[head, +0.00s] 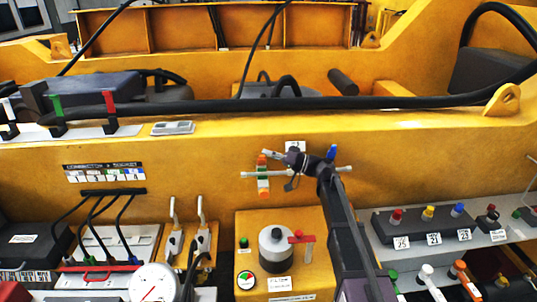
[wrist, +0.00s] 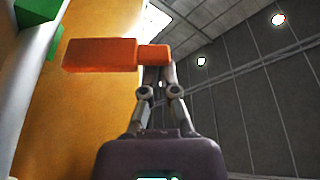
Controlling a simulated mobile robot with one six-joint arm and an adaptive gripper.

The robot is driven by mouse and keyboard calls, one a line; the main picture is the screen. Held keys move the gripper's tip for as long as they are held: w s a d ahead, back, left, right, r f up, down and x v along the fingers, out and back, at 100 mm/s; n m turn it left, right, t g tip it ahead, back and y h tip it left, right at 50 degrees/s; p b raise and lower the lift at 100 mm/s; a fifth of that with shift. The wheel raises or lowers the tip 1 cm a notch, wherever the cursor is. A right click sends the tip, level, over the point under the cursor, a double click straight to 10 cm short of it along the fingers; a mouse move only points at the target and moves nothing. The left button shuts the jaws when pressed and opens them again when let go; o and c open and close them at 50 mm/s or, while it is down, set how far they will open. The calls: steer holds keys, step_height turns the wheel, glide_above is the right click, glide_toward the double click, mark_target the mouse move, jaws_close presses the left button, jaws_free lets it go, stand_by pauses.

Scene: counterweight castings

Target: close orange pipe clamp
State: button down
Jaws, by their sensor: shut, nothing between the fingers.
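The orange pipe clamp shows in the head view as an orange piece (head: 262,161) above a thin pale pipe (head: 250,174) on the yellow wall. Another orange piece (head: 264,194) shows below the pipe. In the wrist view, an orange block (wrist: 100,55) with a narrower end lies across the view at my fingertips. My gripper (head: 270,154) is just right of the upper orange piece. Its fingers (wrist: 154,68) are shut and empty, very close to the block's narrow end. I cannot tell whether they touch it. The fingertips are partly hidden by the block.
A green part (wrist: 42,50) is at upper left in the wrist view. A blue-topped part (head: 332,152) stands near the pipe's right end, beside my arm. Below are a yellow box (head: 255,222) with a red-handled valve (head: 300,238), and a dark knob panel (head: 420,228) to the right.

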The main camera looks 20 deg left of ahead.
mark_target(267, 183)
steer(key=shift+s+d+f+n+b, duration=0.4)
steer(key=shift+s+f+b, duration=0.15)
steer(key=shift+s, duration=0.05)
steer(key=shift+s+a+f+b, duration=0.2)
steer(key=shift+s+f+b, duration=0.4)
steer(key=shift+s, duration=0.2)
steer(key=shift+s+d+f+b, duration=0.2)
steer(key=shift+s+f+b, duration=0.05)
steer(key=shift+f+b, duration=0.25)
steer(key=shift+s, duration=0.15)
